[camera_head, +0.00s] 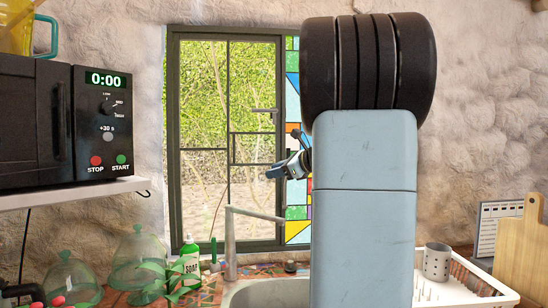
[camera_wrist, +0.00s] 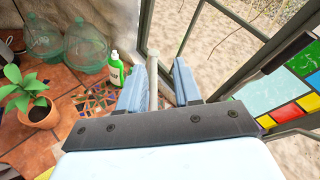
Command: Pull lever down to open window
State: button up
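The window (camera_head: 228,145) has a dark green frame and stands in the stone wall behind the sink. A dark bar (camera_wrist: 290,55) at the right of the wrist view may be the lever; I cannot tell. My arm hides part of the window's right side.
A tap (camera_head: 231,240) rises from the sink (camera_head: 270,292) below my gripper. A green soap bottle (camera_head: 190,262) and glass jars (camera_head: 135,262) stand left of it. A microwave (camera_head: 60,122) is on a shelf at left. A dish rack (camera_head: 455,289) is at right.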

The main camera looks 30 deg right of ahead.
jog(key=d+r+m+t+h, duration=0.35)
jog(key=d+m, duration=0.35)
jog(key=d, duration=0.9)
jog(key=shift+t+y, duration=0.35)
jog(key=shift+y, duration=0.1)
jog(key=w, duration=0.4)
jog(key=w+a, duration=0.1)
jog(key=w, duration=0.8)
jog(key=shift+w+a, duration=0.2)
jog(key=shift+a, duration=0.15)
jog(key=shift+c, duration=0.4)
grip_shut()
